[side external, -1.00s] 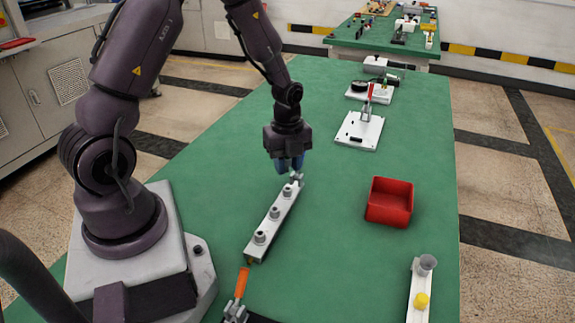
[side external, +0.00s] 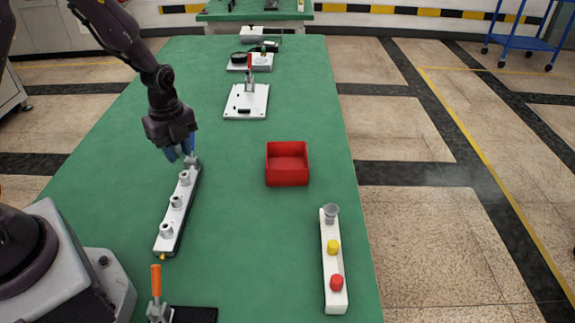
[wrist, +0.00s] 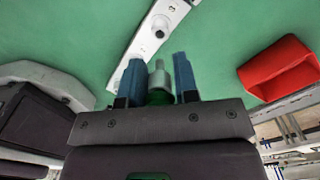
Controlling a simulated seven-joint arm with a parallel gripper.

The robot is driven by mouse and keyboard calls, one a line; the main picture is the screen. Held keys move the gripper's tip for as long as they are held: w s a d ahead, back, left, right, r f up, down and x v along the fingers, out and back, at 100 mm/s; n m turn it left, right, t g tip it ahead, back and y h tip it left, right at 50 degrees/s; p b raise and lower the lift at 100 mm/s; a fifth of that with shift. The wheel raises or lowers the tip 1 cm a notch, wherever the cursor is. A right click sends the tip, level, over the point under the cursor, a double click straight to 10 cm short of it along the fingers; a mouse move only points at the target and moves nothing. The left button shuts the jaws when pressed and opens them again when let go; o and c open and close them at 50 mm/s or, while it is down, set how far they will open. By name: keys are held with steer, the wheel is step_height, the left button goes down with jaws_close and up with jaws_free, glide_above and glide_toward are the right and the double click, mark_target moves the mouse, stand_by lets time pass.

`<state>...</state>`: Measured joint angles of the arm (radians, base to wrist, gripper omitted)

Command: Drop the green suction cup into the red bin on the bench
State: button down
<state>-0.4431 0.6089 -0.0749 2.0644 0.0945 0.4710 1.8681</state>
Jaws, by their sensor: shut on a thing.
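My gripper (side external: 180,152) has blue fingers and is at the far end of a white rail (side external: 172,218) with grey fittings on it. In the wrist view, the fingers (wrist: 157,80) are shut on a part with a grey metal fitting and a dark green piece near the palm, which looks like the green suction cup (wrist: 160,97). The fingers hide much of it. In the side view I cannot make out its green. The red bin (side external: 287,174) stands open on the green bench, right of my gripper and apart from it. The bin also shows in the wrist view (wrist: 282,68).
A white strip (side external: 333,290) at the front right holds a grey cup (side external: 330,213), a yellow cup (side external: 333,246) and a red cup (side external: 336,282). A white plate with a clamp (side external: 246,101) lies farther back. Bench between rail and bin is clear.

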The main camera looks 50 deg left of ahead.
steer(key=shift+d, duration=0.1)
steer(key=shift+d+f, duration=0.2)
steer(key=shift+d, duration=0.15)
steer(key=shift+w+d+r, duration=1)
steer(key=shift+w+d, duration=2.35)
steer(key=shift+w, duration=1.95)
steer(key=shift+w+d+r, duration=0.95)
steer(key=shift+w+d, duration=2.35)
steer(key=shift+w, duration=1.95)
steer(key=shift+f, duration=2.75)
steer(key=c, duration=0.8)
jaws_free()
